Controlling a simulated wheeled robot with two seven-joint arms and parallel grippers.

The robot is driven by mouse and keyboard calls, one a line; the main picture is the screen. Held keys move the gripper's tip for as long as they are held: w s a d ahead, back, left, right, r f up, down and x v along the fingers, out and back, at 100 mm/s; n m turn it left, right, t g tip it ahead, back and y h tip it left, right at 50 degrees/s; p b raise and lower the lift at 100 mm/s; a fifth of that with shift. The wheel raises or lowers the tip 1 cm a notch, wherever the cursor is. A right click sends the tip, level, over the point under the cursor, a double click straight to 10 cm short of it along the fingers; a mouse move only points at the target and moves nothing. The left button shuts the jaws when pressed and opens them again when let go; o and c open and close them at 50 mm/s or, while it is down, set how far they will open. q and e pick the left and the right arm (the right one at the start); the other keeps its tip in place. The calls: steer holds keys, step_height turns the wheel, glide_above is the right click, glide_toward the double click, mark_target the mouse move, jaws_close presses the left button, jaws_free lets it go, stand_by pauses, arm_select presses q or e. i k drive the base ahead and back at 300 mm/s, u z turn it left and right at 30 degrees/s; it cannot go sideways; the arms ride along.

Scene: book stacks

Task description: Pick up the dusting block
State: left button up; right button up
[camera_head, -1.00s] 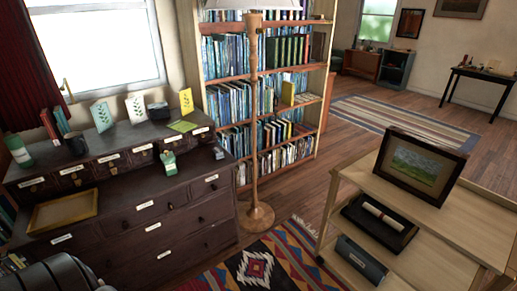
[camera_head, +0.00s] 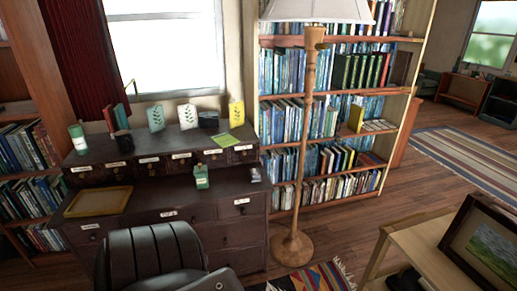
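I cannot tell for sure which thing is the dusting block. A small dark grey block (camera_head: 255,175) lies at the right end of the lower top of the dark wooden dresser (camera_head: 240,208). A black blocky object (camera_head: 208,119) stands on the dresser's upper ledge, among upright cards. Both are too small to make out in detail. Neither of my grippers is in view.
A black ribbed chair back (camera_head: 150,252) stands in front of the dresser. A green bottle (camera_head: 201,177) and a yellow tray (camera_head: 98,202) are on the dresser. A floor lamp (camera_head: 292,245) stands to its right, before a bookshelf (camera_head: 337,98). A wooden cart (camera_head: 435,255) is at lower right.

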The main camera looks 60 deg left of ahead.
mark_target(254, 176)
steer(key=u, duration=0.5)
steer(key=i, duration=0.8)
steer(key=u, duration=0.65)
